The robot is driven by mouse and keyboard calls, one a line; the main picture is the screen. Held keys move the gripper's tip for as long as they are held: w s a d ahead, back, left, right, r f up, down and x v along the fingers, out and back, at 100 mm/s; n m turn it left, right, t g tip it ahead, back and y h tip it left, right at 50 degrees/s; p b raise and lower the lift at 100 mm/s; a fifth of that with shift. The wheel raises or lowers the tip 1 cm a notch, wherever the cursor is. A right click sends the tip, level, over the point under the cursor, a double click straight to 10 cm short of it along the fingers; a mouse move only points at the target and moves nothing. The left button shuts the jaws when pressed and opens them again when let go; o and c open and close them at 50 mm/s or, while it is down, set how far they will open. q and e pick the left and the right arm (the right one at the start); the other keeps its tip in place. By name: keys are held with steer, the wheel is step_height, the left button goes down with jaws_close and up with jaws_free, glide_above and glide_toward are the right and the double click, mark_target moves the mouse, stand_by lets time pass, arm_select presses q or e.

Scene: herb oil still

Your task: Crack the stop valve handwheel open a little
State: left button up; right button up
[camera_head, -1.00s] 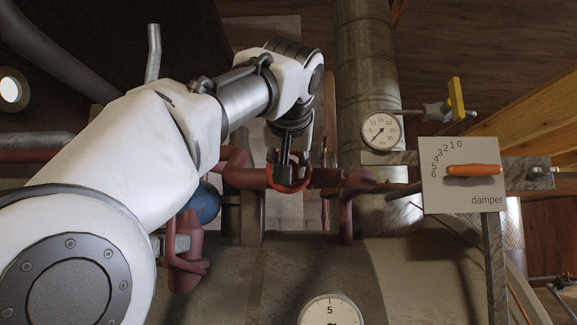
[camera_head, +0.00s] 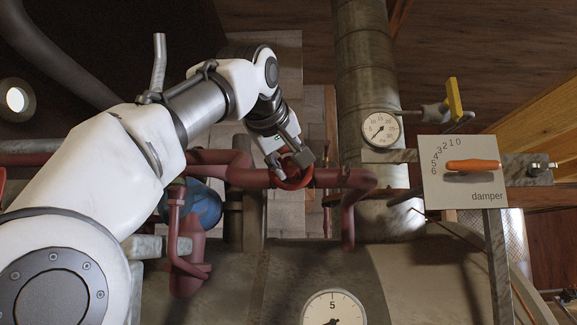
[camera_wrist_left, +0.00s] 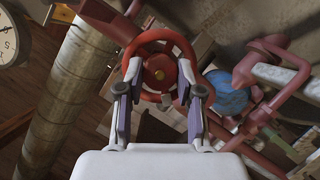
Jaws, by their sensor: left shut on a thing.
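The stop valve handwheel is a red ring on a dark red pipe. In the head view the handwheel (camera_head: 293,184) is partly hidden by my left gripper (camera_head: 288,163). In the left wrist view the handwheel (camera_wrist_left: 159,38) faces the camera, with a yellowish hub at its middle. My left gripper (camera_wrist_left: 159,98) has a finger on either side of the wheel, shut on its rim. In the head view the gripper comes down on the wheel at a slant. My right gripper is not in view.
A dark red pipe (camera_head: 240,178) runs through the valve. A damper plate (camera_head: 440,190) with an orange lever stands at the right. A small gauge (camera_head: 380,130) sits by the tall metal column (camera_head: 362,60). A blue round part (camera_head: 205,206) is left of the valve. A larger gauge (camera_head: 332,310) is below.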

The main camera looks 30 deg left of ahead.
arm_select(q)
steer(key=shift+r, duration=0.1)
stand_by(0.3)
steer(key=o, duration=0.9)
steer(key=shift+o, duration=1.3)
steer(key=shift+w, duration=0.1)
